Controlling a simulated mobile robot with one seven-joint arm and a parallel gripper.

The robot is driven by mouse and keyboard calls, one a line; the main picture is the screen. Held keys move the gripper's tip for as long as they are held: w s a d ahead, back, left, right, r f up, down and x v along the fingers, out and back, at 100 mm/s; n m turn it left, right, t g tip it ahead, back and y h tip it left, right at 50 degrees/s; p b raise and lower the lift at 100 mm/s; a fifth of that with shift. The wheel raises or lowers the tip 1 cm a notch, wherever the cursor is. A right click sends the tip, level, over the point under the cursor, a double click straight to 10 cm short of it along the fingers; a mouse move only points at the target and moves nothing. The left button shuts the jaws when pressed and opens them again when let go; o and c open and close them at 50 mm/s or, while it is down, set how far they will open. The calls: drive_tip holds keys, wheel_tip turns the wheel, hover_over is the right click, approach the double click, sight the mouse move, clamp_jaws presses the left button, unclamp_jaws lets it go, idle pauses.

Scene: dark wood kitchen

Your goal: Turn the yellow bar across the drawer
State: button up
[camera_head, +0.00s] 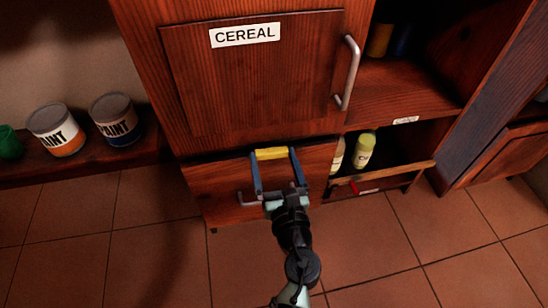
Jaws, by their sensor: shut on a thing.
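The yellow bar (272,153) lies roughly level at the top edge of the wooden drawer (222,185), just under the cereal cupboard door. My gripper (273,155) reaches up to it from below, with a long blue-grey finger at each end of the bar. It is shut on the bar. The drawer looks closed. The drawer's metal handle (248,203) shows at the left of my gripper's body, which hides the rest of it. I cannot tell whether my gripper touches the handle.
The cereal door (255,75) has a metal handle (348,72) and looks closed. Open shelves at right hold bottles (364,150) above a wooden ledge (385,176). Paint cans (116,118) stand on a low shelf at left. The tiled floor (150,265) in front is clear.

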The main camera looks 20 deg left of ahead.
drive_tip(key=m+p, duration=0.3)
drive_tip(key=m, duration=0.1)
drive_tip(key=shift+s+f, duration=0.1)
drive_tip(key=shift+f, duration=0.05)
drive_tip(key=shift+s+a+f+m+p, duration=0.1)
drive_tip(key=shift+a+f+m+p, duration=0.1)
drive_tip(key=shift+m+p, duration=1.45)
drive_tip(key=shift+s+a+f+m+p, duration=0.2)
drive_tip(key=shift+m+p, duration=0.4)
drive_tip(key=shift+m, duration=2.1)
drive_tip(key=shift+s+a+f+m+p, duration=0.1)
drive_tip(key=shift+f+m+p, duration=0.15)
drive_tip(key=shift+m+p, duration=1.4)
drive_tip(key=shift+m+b, duration=0.45)
drive_tip(key=shift+m, duration=0.25)
drive_tip(key=o, duration=1.1)
drive_tip(key=shift+c, duration=0.2)
drive_tip(key=p+v, duration=0.4)
drive_tip(key=v, duration=0.8)
drive_tip(key=shift+s+d+p, duration=0.25)
drive_tip(key=shift+s+p, duration=0.05)
drive_tip(key=shift+p, duration=0.05)
